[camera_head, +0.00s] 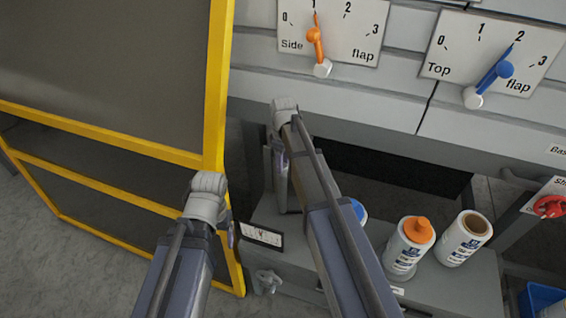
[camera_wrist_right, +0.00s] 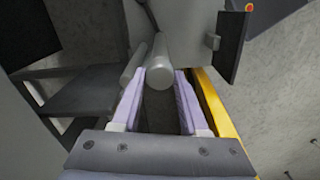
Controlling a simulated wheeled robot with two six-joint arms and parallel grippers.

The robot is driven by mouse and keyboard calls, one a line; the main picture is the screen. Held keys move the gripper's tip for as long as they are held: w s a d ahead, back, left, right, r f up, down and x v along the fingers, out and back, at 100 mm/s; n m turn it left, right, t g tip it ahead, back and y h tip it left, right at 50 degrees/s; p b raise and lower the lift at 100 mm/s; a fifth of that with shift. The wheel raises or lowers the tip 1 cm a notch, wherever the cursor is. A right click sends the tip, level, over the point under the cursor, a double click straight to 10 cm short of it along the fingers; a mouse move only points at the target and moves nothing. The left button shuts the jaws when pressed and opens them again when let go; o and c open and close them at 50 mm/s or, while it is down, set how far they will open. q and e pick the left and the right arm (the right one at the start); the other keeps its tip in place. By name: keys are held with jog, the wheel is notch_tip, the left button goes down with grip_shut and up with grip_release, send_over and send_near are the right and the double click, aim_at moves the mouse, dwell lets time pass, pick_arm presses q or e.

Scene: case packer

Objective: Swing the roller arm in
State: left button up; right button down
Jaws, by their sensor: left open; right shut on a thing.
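The roller arm shows in the right wrist view as a grey cylinder (camera_wrist_right: 160,68), end toward me, between the two pale purple fingers. My right gripper (camera_wrist_right: 158,90) is shut on it. In the head view my right gripper (camera_head: 281,160) hangs below its wrist, in front of the machine's dark opening. There the roller arm is mostly hidden by my arm and gripper. My left gripper (camera_head: 231,236) is lower left, beside the yellow frame and mostly hidden behind its wrist. It is open, and I see nothing in it.
A yellow-framed dark panel (camera_head: 216,90) stands close on the left. Side flap (camera_head: 316,45) and top flap (camera_head: 500,75) dials are above. Two white bottles (camera_head: 405,255) (camera_head: 462,240) stand on the lower shelf. A red knob (camera_head: 549,206) and a blue bin (camera_head: 540,300) are at the right.

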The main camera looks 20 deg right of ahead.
jog(key=shift+s+a+n, duration=0.1)
jog(key=shift+s+n, duration=0.6)
jog(key=shift+s, duration=0.1)
jog(key=s+d+n, duration=0.3)
jog(key=s+n, duration=0.6)
jog(key=shift+n, duration=0.4)
jog(key=shift+s, duration=0.1)
jog(key=shift+c, duration=2.1)
grip_release()
notch_tip(320, 180, up, 8)
jog(key=p, duration=0.8)
